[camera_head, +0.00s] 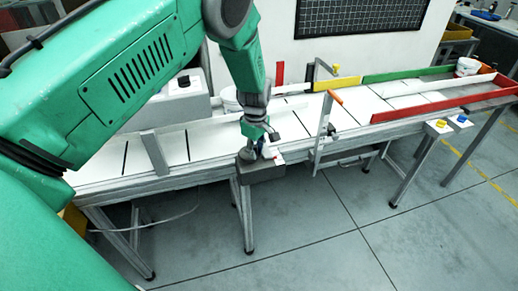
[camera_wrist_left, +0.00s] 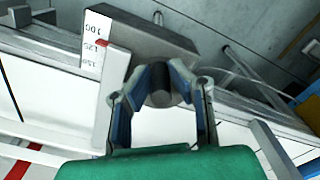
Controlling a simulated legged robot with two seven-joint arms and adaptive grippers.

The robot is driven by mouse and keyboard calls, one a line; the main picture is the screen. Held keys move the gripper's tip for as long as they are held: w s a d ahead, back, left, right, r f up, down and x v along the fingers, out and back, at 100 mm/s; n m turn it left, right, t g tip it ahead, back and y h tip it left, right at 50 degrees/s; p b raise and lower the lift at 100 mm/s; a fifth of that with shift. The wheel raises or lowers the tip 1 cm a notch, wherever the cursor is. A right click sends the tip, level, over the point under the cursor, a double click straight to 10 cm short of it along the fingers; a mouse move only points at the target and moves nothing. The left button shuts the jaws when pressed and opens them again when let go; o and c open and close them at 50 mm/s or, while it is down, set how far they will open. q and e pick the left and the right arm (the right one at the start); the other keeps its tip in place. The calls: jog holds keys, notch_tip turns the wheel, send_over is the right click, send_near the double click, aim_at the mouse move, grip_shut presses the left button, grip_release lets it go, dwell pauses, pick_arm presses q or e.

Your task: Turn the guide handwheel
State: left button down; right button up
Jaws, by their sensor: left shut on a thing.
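The guide handwheel shows in the left wrist view as a dark round knob (camera_wrist_left: 161,97) between my fingers, beside a grey housing block (camera_wrist_left: 150,38). My left gripper (camera_wrist_left: 162,84) is shut on this knob, a finger on each side; the fingers hide much of it. In the head view my left gripper (camera_head: 262,148) reaches down to the conveyor's front edge, just above the grey block (camera_head: 262,172). The handwheel cannot be made out there. A white scale (camera_wrist_left: 95,42) with numbers 100, 125 and 150 and a red pointer (camera_wrist_left: 101,43) sits beside the block. My right gripper is out of view.
The white conveyor (camera_head: 205,140) runs across the view, with metal guide rails (camera_head: 155,152). An orange-tipped post (camera_head: 335,97) stands right of my gripper. Red (camera_head: 430,112) and green (camera_head: 400,75) rails line the far right end. The floor in front is clear.

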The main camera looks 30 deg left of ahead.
aim_at(243, 154)
pick_arm(q)
jog(key=m, duration=0.2)
jog(key=s+a+m, duration=0.1)
jog(key=m, duration=0.3)
jog(key=shift+s+a, duration=0.15)
jog(key=m, duration=0.2)
jog(key=a+m, duration=0.1)
jog(key=m, duration=0.3)
jog(key=shift+s+a+r+m, duration=0.1)
jog(key=shift+s+a+m, duration=0.15)
jog(key=shift+m, duration=0.15)
jog(key=m, duration=0.2)
jog(key=a+m, duration=0.1)
jog(key=m, duration=0.1)
jog(key=shift+w+m, duration=0.15)
jog(key=shift+m, duration=0.15)
jog(key=m, duration=0.3)
jog(key=a+m, duration=0.1)
jog(key=shift+w+m, duration=0.25)
jog(key=shift+m, duration=0.05)
jog(key=c, duration=1.5)
grip_release()
jog(key=shift+d, duration=0.1)
notch_tip(243, 154, up, 12)
jog(key=shift+w+f, duration=0.1)
jog(key=shift+f, duration=0.1)
